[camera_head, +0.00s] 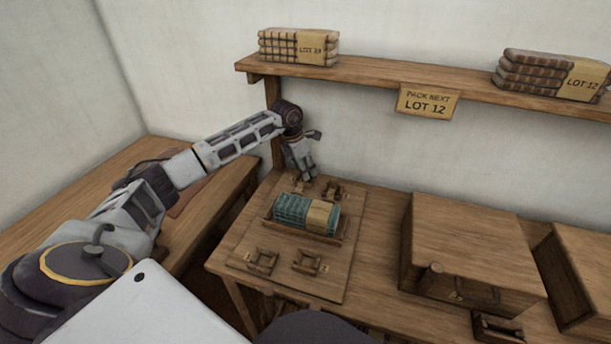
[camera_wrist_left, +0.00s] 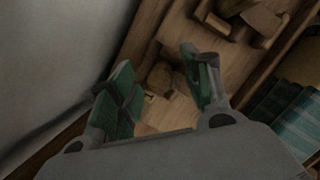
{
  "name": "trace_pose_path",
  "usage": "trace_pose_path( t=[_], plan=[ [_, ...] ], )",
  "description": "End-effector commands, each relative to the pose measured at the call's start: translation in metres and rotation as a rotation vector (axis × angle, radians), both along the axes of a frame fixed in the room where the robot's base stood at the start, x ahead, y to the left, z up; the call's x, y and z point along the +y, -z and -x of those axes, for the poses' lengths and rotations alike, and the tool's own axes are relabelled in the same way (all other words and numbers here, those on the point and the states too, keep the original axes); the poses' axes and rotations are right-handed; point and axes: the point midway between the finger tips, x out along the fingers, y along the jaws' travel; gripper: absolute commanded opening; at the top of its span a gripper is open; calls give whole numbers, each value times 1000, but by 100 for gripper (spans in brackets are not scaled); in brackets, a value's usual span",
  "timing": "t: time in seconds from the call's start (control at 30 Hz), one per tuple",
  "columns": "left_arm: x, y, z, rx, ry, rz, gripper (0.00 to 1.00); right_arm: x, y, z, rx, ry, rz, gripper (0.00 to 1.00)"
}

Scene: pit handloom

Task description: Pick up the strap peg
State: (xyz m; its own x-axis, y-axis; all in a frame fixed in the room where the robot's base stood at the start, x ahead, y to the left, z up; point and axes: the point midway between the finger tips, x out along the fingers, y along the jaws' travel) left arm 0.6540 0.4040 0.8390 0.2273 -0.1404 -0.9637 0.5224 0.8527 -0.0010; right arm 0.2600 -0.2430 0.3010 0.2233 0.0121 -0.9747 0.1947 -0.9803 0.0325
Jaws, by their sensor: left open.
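My left gripper (camera_head: 306,172) is open above the back left corner of the work board, near the wall. The left wrist view shows its two green-padded fingers (camera_wrist_left: 157,62) apart, with nothing held between them. A small brown wooden piece (camera_wrist_left: 162,76), perhaps the strap peg, shows beyond and between the fingers. It is dim, and I cannot tell whether they touch it. A wooden cleat (camera_head: 333,190) stands at the back of the board; in the head view the gripper partly hides what is beside it. My right gripper is not in view.
A teal cloth bundle (camera_head: 291,210) with a tan band lies in a tray on the board (camera_head: 240,255). Two cleats (camera_head: 262,262) (camera_head: 307,262) stand in front. A shelf (camera_head: 380,75) with bundles overhangs behind. A wooden chest (camera_head: 470,245) stands right.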

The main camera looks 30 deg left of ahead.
Motion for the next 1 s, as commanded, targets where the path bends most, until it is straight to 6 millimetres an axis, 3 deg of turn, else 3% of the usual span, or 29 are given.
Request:
trace_pose_path(
  t=[0.17, 0.6, 0.93, 1.0],
  plan=[
    [-1, 9, -2, -1, 0, -1, 48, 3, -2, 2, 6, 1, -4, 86],
    [-1, 9, -2, -1, 0, -1, 48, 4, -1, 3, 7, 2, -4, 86],
    [-1, 9, -2, -1, 0, -1, 7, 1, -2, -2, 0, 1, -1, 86],
    [-1, 9, -2, -1, 0, 0, 6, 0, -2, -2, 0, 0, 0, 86]
  ],
)
